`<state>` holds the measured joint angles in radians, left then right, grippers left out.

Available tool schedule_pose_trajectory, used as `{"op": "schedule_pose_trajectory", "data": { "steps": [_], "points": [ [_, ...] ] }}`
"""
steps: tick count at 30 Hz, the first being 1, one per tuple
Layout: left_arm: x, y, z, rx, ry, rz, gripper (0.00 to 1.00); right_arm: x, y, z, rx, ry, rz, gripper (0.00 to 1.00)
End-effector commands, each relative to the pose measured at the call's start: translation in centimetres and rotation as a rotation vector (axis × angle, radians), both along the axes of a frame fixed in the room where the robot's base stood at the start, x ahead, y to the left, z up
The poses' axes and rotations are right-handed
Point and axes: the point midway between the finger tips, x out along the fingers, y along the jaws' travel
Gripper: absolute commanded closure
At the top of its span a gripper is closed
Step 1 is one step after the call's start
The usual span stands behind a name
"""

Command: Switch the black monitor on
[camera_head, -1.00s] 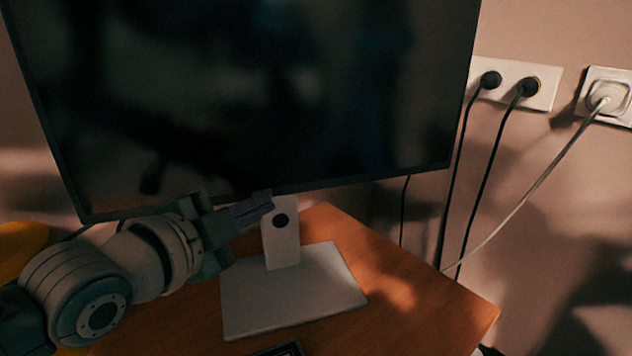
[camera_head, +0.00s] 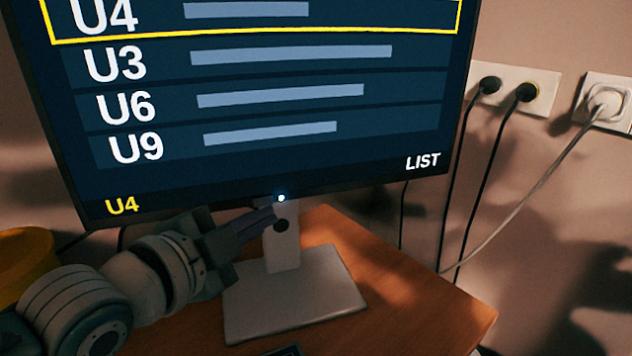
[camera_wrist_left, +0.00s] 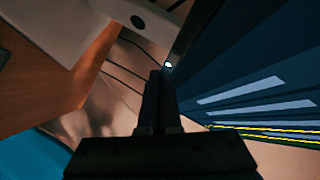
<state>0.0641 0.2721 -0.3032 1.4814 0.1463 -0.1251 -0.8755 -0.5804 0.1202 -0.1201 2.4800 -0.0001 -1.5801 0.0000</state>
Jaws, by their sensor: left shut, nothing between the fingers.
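The black monitor (camera_head: 270,110) is lit in the head view. It shows a dark blue list with U4, U3, U6 and U9, a yellow frame around the U4 row and the word LIST. A small white light (camera_head: 281,198) glows on its lower bezel; it also shows in the left wrist view (camera_wrist_left: 168,64). My left gripper (camera_head: 272,217) is shut and empty, just below the bezel and in front of the stand's neck (camera_head: 283,248). In the left wrist view its fingertips (camera_wrist_left: 160,74) are close to the light; I cannot tell if they touch. My right gripper is not in view.
The monitor's pale base (camera_head: 295,300) stands on a wooden desk (camera_head: 400,300). Wall sockets (camera_head: 540,85) at the right hold two black plugs and a white one, with cables hanging down. A yellow object (camera_head: 25,260) is at the left edge. Bare desk lies right of the base.

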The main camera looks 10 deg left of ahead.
Motion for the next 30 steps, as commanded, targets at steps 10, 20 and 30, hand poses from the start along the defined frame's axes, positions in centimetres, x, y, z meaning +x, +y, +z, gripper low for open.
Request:
{"op": "schedule_pose_trajectory", "data": {
  "steps": [10,20,30],
  "points": [
    [-1.4,-0.8,0.2,-0.002,0.002,-0.001,1.0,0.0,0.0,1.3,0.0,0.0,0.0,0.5],
    [-4.0,-2.3,0.2,-0.001,0.0,0.0,1.0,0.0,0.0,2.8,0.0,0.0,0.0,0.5],
    [-4.3,-2.5,0.0,0.001,0.0,0.0,1.0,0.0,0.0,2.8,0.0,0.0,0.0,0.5]
  ]
}}
